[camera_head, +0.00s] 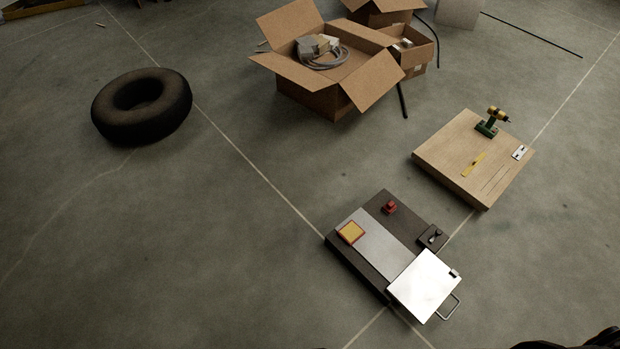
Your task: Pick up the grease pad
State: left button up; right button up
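A small square pad, yellow with a red-orange border (351,231), looks like the grease pad. It lies flat near the left corner of a low dark platform (360,270), partly on the grey strip (374,246) that runs across it. Nothing covers the pad. Neither gripper's fingers show in the head view. Only black parts show at the bottom right edge, and I cannot tell what part they are.
On the platform are a red object (389,207), a small black tray (432,236) and a white panel (425,285) beside a metal handle (449,307). A wooden board (450,150) with a green-and-yellow drill (490,122), open cartons (310,97) and a tire (142,106) lie beyond.

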aim_at(389, 208)
jog(key=i+j+u, duration=0.25)
jog(key=i+u, duration=0.15)
jog(key=i+j+u, duration=0.1)
jog(key=i+u, duration=0.25)
jog(key=i, duration=0.15)
jog(key=i+u, duration=0.4)
jog(key=i+z, duration=0.35)
jog(key=i, duration=0.15)
jog(key=i+z, duration=0.35)
jog(key=i, duration=0.15)
jog(key=i+j+z, duration=0.25)
jog(key=i+z, duration=0.15)
jog(key=i+l+z, duration=0.1)
jog(key=z, duration=0.4)
jog(key=i+z, duration=0.3)
jog(key=z, duration=0.2)
jog(key=i+z, duration=0.2)
jog(key=z, duration=0.3)
jog(key=i+j+z, duration=0.15)
jog(key=z, duration=0.35)
jog(key=i+j+z, duration=0.15)
jog(key=z, duration=0.35)
